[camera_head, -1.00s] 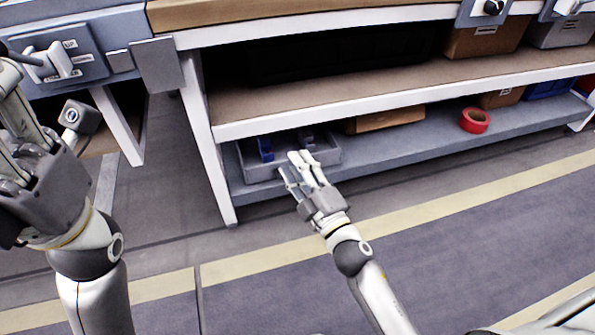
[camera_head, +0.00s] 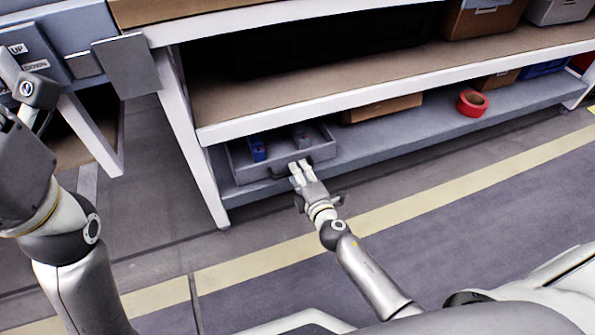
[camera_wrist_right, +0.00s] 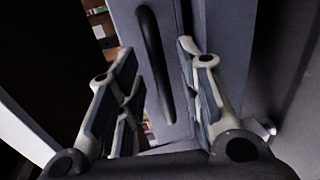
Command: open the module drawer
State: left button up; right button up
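The module drawer (camera_head: 250,177) is a grey tray on the lower shelf, with its inside partly in view. A blue module (camera_head: 258,149) and a grey module (camera_head: 301,138) stand in it. My right gripper (camera_head: 299,167) is at the drawer's front, right of its middle. In the right wrist view the dark bar handle (camera_wrist_right: 152,55) shows between the two open fingers (camera_wrist_right: 160,85), with a gap on each side; contact is not visible.
A red tape roll (camera_head: 472,103) and a cardboard box (camera_head: 382,107) sit on the lower shelf (camera_head: 400,125) to the right. A white table leg (camera_head: 196,145) stands left of the drawer. The floor in front (camera_head: 440,230) is clear.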

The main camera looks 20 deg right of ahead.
jog(key=shift+x, duration=1)
grip_shut()
